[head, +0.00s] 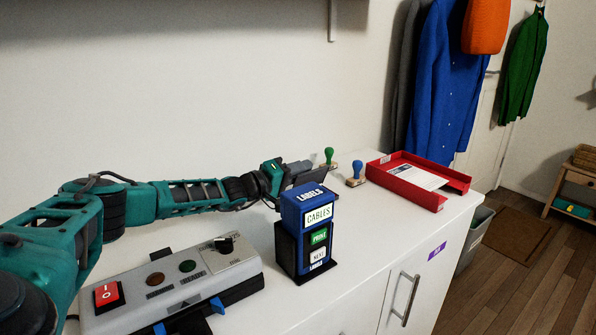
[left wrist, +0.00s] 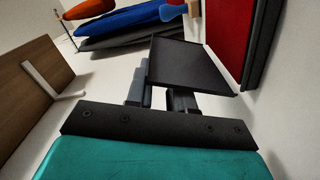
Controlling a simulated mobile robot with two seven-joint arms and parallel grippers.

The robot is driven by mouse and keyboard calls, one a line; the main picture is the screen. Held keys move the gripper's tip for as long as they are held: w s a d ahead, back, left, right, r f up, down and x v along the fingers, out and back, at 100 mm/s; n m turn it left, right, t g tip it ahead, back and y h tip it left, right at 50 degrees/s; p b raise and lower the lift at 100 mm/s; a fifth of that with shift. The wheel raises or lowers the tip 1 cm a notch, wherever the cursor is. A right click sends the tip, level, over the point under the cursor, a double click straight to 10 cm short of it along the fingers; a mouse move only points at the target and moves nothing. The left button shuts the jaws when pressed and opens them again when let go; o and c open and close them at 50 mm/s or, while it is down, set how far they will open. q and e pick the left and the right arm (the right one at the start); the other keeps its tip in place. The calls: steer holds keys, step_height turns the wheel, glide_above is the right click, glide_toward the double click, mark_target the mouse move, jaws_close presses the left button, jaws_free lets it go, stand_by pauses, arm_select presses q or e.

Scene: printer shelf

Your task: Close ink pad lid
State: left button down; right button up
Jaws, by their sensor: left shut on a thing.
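My left gripper (head: 300,168) reaches in behind the label box, over the back of the white cabinet top. In the left wrist view its fingers (left wrist: 160,98) are shut on a dark flat panel (left wrist: 183,64), which looks like the ink pad lid. The panel also shows as a dark tilted plate in the head view (head: 311,178). A red surface with a black rim, which looks like the open ink pad (left wrist: 228,30), is beside the panel in the left wrist view. The label box hides most of that area in the head view. My right gripper is not in view.
The blue label box (head: 309,212) stands in front of my left gripper. A green-handled stamp (head: 328,155) and a blue-handled stamp (head: 356,170) stand to its right, then a red tray (head: 405,188) with papers. A grey control panel (head: 165,282) lies at the front left.

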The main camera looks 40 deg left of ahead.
arm_select(q)
steer(key=shift+d+m, duration=0.2)
steer(key=shift+m, duration=0.2)
steer(key=c, duration=1)
jaws_free()
steer(key=shift+s, duration=0.15)
steer(key=v, duration=1.2)
steer(key=shift+s+a+p, duration=0.1)
steer(key=shift+s+p, duration=0.2)
steer(key=shift+s, duration=0.1)
